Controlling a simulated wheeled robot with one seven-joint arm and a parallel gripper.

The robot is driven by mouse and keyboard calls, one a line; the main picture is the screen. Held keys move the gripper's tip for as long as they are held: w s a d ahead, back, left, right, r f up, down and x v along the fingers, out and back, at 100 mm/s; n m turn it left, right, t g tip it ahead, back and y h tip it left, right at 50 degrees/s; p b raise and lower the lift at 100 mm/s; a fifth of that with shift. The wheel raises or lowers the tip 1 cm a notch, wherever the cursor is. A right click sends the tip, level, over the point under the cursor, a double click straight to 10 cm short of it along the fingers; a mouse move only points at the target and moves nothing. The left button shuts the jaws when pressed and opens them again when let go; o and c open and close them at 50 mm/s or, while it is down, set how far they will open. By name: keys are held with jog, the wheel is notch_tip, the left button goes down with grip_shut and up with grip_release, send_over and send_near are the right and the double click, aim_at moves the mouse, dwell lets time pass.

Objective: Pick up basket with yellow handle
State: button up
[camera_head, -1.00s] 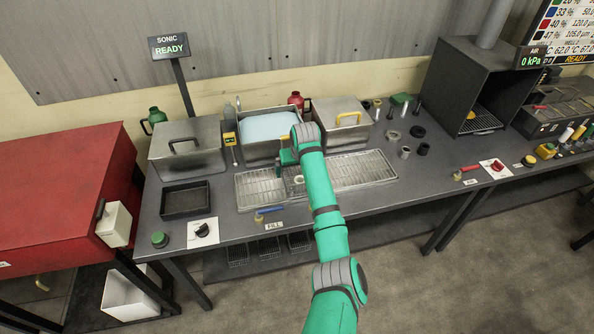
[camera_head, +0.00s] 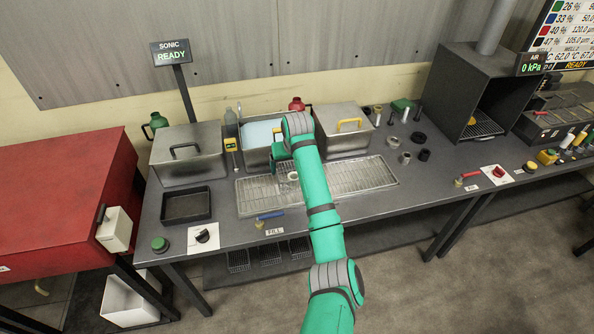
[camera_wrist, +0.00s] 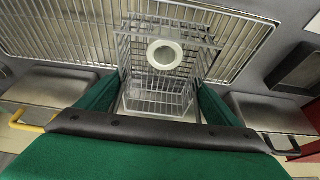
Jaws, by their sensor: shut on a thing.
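A small wire basket (camera_wrist: 158,97) hangs between the green fingers of my gripper (camera_head: 281,163) in the wrist view. A white ring (camera_wrist: 165,54) sits in the basket. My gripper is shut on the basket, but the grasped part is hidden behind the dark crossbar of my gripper. I cannot see the colour of the basket's handle. In the head view my gripper is over the drain grating in front of the open tank, and my arm hides most of the basket. The white ring shows there too (camera_head: 293,176).
Lidded tanks stand left (camera_head: 187,168) and right (camera_head: 345,140) of the open blue-filled tank (camera_head: 262,133); the right lid has a yellow handle (camera_head: 349,123). The drain grating (camera_head: 345,179) lies in front. A black tray (camera_head: 186,207) is at left. Several wire baskets (camera_head: 268,251) sit below the bench.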

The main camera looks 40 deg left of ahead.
jog(key=s+r, duration=0.1)
jog(key=a+r, duration=0.1)
jog(key=s+r, duration=0.1)
jog(key=shift+s+a+r, duration=0.25)
jog(key=shift+s, duration=0.1)
jog(key=s+a+r, duration=0.3)
jog(key=s, duration=0.4)
jog(key=shift+s+a+r, duration=0.2)
jog(key=shift+a+r, duration=0.05)
